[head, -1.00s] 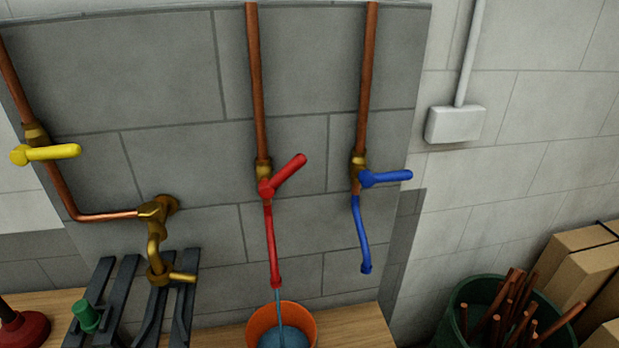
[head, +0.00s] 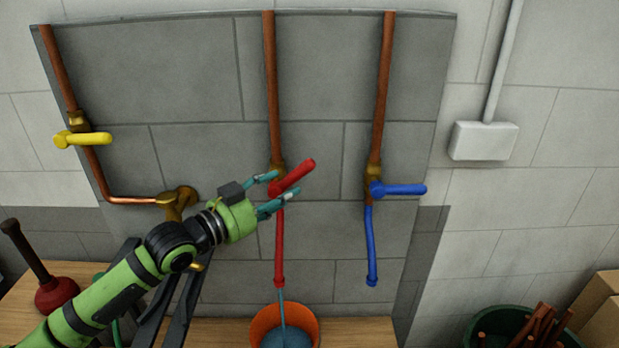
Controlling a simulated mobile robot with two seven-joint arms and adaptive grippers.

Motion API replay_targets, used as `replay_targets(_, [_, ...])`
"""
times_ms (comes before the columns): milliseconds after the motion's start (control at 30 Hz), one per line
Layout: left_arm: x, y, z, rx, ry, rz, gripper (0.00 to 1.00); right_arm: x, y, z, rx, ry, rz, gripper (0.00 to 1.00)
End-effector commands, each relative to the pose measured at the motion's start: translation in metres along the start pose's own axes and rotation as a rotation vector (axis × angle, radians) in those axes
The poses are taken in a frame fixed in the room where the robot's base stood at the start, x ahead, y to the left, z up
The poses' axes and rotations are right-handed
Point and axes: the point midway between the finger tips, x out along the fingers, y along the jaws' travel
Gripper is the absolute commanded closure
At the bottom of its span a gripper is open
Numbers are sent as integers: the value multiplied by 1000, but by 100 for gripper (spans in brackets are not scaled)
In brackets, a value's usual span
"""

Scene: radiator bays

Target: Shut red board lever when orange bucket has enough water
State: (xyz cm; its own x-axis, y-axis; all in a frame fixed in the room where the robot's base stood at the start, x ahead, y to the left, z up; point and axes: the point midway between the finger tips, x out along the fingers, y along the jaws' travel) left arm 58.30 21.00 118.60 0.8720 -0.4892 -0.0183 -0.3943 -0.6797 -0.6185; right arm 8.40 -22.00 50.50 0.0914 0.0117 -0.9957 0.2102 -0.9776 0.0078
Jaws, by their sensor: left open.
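The red lever (head: 295,176) sits on the middle copper pipe and slants up to the right. A red hose (head: 280,245) hangs below it, and a thin stream of water runs from its end. The orange bucket (head: 262,325) stands under the hose on the wooden bench, with blue water inside; its exact level is hard to judge. My left gripper (head: 279,192) is open at the red lever, one finger above and left of it, the other below it. I cannot tell whether the fingers touch the lever. My right gripper is not in view.
A blue lever (head: 402,189) with a blue hose (head: 369,245) is to the right. A yellow lever (head: 84,139) is on the left pipe. A brass tap (head: 176,199) is partly behind my left arm. A plunger (head: 58,294) stands at left. A green bin (head: 490,325) holds copper pipes.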

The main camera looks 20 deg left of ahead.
Motion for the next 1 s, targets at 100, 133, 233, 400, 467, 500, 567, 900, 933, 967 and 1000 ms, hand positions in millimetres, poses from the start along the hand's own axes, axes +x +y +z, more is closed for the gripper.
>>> replay_targets(100, [6,-10,-5,6,16,-15,41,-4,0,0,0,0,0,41])
replay_targets(133, [9,-11,-5,5,16,-16,41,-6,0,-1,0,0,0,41])
replay_targets(233, [24,-12,-7,4,17,-15,41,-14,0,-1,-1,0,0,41])
replay_targets(400, [51,-12,-7,5,15,-14,41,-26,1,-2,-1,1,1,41])
replay_targets(467, [58,-11,-6,4,14,-15,41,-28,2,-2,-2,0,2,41])
replay_targets(500, [62,-12,-6,5,15,-15,41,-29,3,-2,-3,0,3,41])
replay_targets(567, [66,-11,-5,4,13,-14,41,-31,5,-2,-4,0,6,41])
replay_targets(900, [71,-9,-3,7,13,-13,41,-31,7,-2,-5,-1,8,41])
replay_targets(933, [71,-9,-3,7,13,-13,49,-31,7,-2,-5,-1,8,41])
replay_targets(967, [71,-9,-3,7,12,-13,61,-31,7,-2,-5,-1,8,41])
replay_targets(1000, [71,-9,-3,7,12,-13,77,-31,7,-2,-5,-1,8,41])
